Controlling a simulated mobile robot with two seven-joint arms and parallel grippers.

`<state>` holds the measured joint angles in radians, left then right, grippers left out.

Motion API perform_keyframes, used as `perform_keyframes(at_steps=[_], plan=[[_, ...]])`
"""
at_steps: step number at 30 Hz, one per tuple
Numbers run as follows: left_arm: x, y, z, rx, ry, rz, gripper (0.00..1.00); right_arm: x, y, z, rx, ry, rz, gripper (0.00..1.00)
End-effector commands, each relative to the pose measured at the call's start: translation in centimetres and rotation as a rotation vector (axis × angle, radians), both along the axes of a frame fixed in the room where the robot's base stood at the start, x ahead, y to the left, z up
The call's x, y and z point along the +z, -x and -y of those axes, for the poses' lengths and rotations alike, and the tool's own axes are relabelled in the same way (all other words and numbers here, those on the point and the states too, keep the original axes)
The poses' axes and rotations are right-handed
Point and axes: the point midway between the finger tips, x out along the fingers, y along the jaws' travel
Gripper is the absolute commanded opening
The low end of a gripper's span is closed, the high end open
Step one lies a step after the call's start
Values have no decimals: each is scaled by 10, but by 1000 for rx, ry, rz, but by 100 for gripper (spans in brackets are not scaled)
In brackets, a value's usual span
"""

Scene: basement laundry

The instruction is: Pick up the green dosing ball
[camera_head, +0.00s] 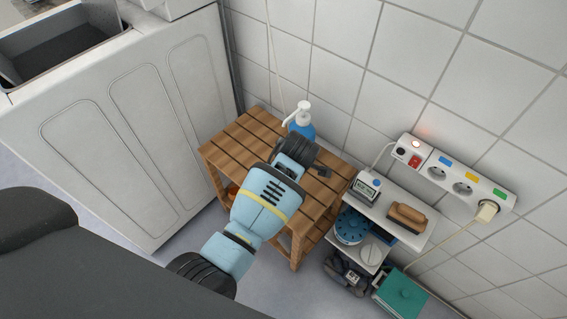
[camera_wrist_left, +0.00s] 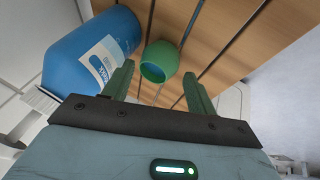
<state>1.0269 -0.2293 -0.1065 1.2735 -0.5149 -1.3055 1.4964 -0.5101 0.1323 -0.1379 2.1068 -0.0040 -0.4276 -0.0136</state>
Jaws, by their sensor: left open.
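The green dosing ball (camera_wrist_left: 161,61) is a small round green cup with a dark opening. In the left wrist view it sits on the slatted wooden stand (camera_wrist_left: 215,25), just beyond and between the fingertips. My left gripper (camera_wrist_left: 158,74) is open, with nothing held between its fingers. In the head view my left gripper (camera_head: 316,162) is over the wooden stand (camera_head: 233,150) and the ball is hidden behind it. My right gripper is not in view.
A blue bottle (camera_wrist_left: 92,52) is close left of the ball; its white pump top shows in the head view (camera_head: 299,112). A tiled wall rises behind. A white shelf (camera_head: 412,240) with a timer (camera_head: 366,187) and brush (camera_head: 407,217) stands right. A white washer (camera_head: 130,120) stands left.

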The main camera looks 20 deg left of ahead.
Motion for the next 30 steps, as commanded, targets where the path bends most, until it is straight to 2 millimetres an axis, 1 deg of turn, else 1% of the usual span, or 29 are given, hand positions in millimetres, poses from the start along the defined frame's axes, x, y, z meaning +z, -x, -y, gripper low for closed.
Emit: perform_keyframes(at_steps=[1,3,6,9,18,24,25,26,30], plan=[[-10,-3,-4,0,-4,-5,57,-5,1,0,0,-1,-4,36],[-20,-7,-7,1,-5,-5,57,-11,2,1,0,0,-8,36],[-32,-13,-10,0,-3,-5,57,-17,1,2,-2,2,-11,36],[-39,-17,-13,0,-3,-5,57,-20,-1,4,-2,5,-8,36],[-39,-19,-13,1,-1,-2,57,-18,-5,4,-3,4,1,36],[-39,-18,-13,0,-1,-2,31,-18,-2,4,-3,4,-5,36],[-39,-18,-13,1,0,-2,30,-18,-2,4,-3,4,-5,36],[-39,-18,-13,0,-1,-2,26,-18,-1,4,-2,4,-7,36],[-39,-18,-13,0,-1,-2,26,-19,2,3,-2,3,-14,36]])
